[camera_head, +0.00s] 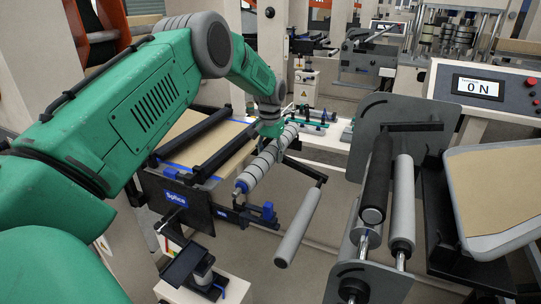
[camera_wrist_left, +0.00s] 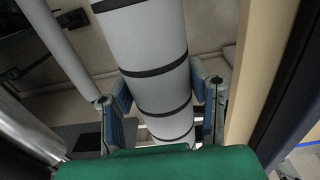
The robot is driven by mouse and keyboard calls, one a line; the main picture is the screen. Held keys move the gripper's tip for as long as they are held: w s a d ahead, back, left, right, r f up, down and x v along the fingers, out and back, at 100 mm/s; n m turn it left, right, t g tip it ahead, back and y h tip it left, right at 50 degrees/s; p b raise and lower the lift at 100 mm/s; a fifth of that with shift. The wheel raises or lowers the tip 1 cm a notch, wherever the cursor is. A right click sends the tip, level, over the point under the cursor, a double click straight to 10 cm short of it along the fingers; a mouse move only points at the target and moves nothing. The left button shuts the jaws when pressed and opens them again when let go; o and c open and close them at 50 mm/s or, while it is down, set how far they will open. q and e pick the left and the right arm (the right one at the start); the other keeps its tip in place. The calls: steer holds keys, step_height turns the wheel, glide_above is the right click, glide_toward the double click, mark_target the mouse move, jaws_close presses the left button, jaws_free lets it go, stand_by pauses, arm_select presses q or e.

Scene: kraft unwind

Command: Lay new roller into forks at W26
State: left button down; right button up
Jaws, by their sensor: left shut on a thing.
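My left gripper (camera_head: 277,137) reaches from the upper left and is shut on a grey roller (camera_head: 254,176) with black bands. In the left wrist view, the two blue-grey fingers (camera_wrist_left: 163,88) stand on either side of the banded roller (camera_wrist_left: 147,45). The roller lies at a slant beside the splice table, its near blue end close to a blue bracket (camera_head: 268,211). I cannot tell whether the roller touches the bracket. No W26 label is readable, so I cannot tell which supports are the forks. My right gripper is not in view.
The splice table (camera_head: 183,183) with black bars is left of the roller. A plain grey roller (camera_head: 298,228) on a black arm hangs to its right. Further right are a metal plate with rollers (camera_head: 402,190) and a display (camera_head: 478,87) reading 0 N.

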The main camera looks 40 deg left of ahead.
arm_select(q)
steer(key=shift+d+r, duration=0.1)
steer(key=shift+f, duration=0.2)
steer(key=shift+w+f+b, duration=0.1)
steer(key=shift+f+b, duration=0.65)
steer(key=shift+f, duration=0.8)
steer(key=shift+f, duration=0.3)
steer(key=c, duration=0.7)
jaws_free()
steer(key=shift+c, duration=0.2)
